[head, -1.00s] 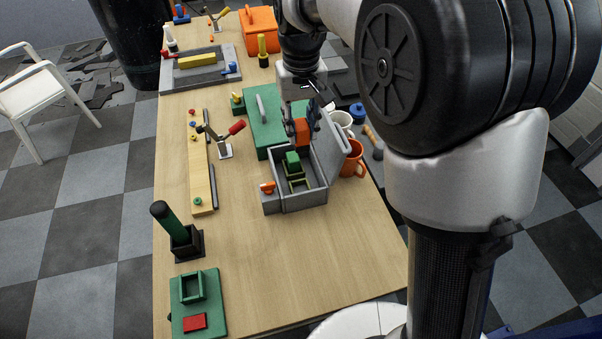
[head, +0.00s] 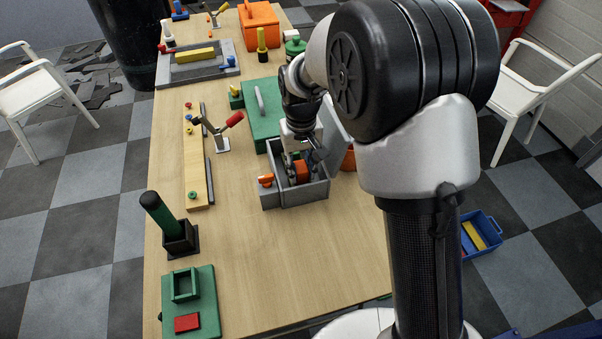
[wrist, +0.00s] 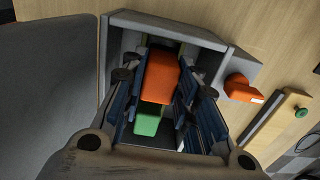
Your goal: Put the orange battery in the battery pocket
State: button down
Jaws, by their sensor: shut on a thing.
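The orange battery (head: 302,171) is between the fingers of my gripper (head: 302,162), down inside the open grey box (head: 310,192). In the wrist view the battery (wrist: 162,76) is pinched between the dark fingers, with the box walls around it. A green block (wrist: 147,123) shows below and beside it inside the box. The battery pocket is mostly hidden under my gripper and the battery. I cannot tell whether the battery's lower end is in the pocket or above it.
The box lid (wrist: 55,90) stands open on one side. An orange latch (head: 266,180) sticks out of the box's other side. A green case (head: 262,112) and a red-handled clamp (head: 222,130) stand nearby. The table front (head: 290,270) is clear.

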aim_at(301, 167)
notch_tip(301, 167, down, 2)
jog(key=shift+f, duration=0.1)
jog(key=c, duration=1.7)
grip_release()
jog(key=o, duration=0.5)
jog(key=shift+c, duration=0.2)
notch_tip(301, 167, up, 12)
jog(key=p, duration=0.3)
jog(key=shift+r, duration=0.2)
